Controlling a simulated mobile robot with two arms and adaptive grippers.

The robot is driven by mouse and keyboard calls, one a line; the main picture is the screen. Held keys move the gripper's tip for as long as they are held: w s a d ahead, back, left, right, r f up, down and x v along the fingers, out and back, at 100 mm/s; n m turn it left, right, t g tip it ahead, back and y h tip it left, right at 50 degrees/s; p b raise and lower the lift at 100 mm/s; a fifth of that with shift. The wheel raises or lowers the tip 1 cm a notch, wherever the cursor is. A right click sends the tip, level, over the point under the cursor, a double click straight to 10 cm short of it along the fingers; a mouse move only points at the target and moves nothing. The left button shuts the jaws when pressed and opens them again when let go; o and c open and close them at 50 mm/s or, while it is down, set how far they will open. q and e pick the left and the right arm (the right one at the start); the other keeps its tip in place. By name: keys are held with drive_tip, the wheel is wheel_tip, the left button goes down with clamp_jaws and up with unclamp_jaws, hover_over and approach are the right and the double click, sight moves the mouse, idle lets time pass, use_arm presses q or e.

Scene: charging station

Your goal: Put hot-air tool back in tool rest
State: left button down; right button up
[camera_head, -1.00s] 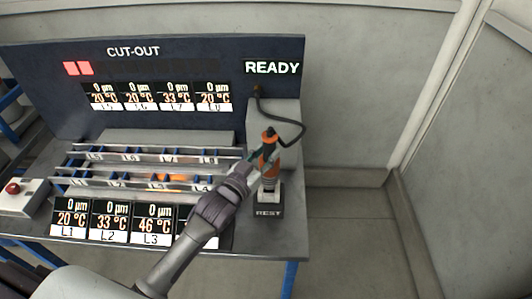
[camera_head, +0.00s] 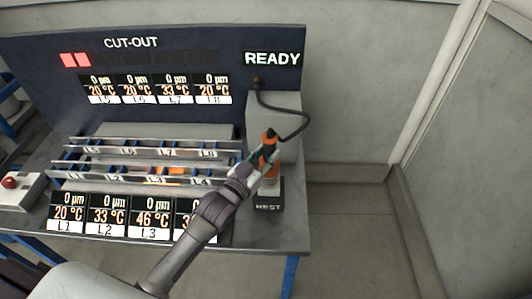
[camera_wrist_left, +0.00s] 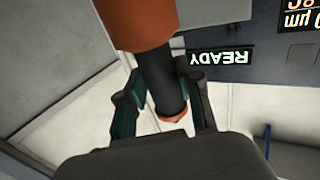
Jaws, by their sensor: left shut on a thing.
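The hot-air tool (camera_head: 270,139), orange and black with a cable at its top, stands roughly upright over the tool rest. My left gripper (camera_head: 259,158) is shut on the tool's middle. In the left wrist view, the fingers (camera_wrist_left: 162,100) flank the dark grip of the tool (camera_wrist_left: 160,75), with an orange part above. My right gripper is not in view.
A grey box (camera_head: 285,112) stands behind the rest, with the black cable (camera_head: 296,112) looping past it. Slotted rails (camera_head: 150,160) and displays lie to the left. A red button box (camera_head: 15,190) is at far left. The floor right of the table is clear.

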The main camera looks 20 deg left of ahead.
use_arm(q)
drive_tip(key=c, duration=0.7)
unclamp_jaws()
drive_tip(key=shift+f, duration=0.2)
drive_tip(key=shift+s+a, duration=0.1)
drive_tip(key=shift+s, duration=0.3)
drive_tip(key=v, duration=1.1)
drive_tip(key=shift+s, duration=0.15)
drive_tip(key=shift+r, duration=0.1)
